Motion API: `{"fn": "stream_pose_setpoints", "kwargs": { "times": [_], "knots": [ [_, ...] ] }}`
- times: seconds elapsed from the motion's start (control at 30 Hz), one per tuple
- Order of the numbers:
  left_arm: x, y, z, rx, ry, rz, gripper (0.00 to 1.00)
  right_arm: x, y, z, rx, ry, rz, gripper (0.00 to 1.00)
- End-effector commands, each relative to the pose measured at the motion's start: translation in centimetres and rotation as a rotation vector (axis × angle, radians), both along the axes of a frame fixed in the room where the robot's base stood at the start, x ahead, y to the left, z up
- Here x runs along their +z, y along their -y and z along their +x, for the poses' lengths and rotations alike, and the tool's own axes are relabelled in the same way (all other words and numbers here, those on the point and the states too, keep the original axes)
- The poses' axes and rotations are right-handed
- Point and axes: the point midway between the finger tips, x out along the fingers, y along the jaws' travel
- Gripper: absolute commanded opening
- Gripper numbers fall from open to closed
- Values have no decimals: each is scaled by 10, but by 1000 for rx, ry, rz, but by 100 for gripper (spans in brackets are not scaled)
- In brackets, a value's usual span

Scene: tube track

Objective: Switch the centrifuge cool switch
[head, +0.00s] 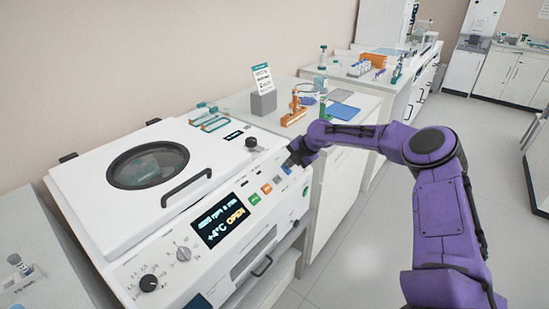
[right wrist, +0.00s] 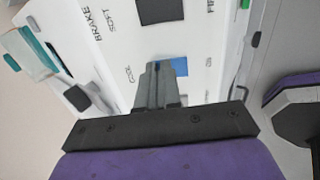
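The white centrifuge (head: 110,215) stands at the left in the head view, its control panel facing front. Its display (head: 222,220) shows +4°C and OPEN. In the right wrist view, the blue cool switch (right wrist: 180,66) lies between the labels COOL and ON. My right gripper (right wrist: 154,68) has its fingers together, with the tips over or against the switch's left, COOL side. They hide part of the switch, and I cannot tell whether they touch it. In the head view the right gripper (head: 293,160) is at the panel's right end. My left gripper is out of view.
A dark brake switch (right wrist: 160,10) labelled BRAKE and SOFT sits beside the cool switch. Orange and green buttons (head: 254,198) lie left of my gripper in the head view. A black knob (head: 251,143) is behind it. The floor (head: 370,250) at the right is clear.

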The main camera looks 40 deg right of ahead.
Motion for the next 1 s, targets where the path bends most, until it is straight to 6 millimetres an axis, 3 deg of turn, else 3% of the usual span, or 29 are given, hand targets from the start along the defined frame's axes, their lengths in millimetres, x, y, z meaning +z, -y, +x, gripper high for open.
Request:
{"fn": "stream_pose_setpoints", "kwargs": {
  "times": [0.6, 1.0],
  "knots": [
    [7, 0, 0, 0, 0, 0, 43, -11, 12, -22, -12, -17, 0, 0],
    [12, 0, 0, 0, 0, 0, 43, -4, 8, -21, -4, -14, 0, 0]
  ]
}}
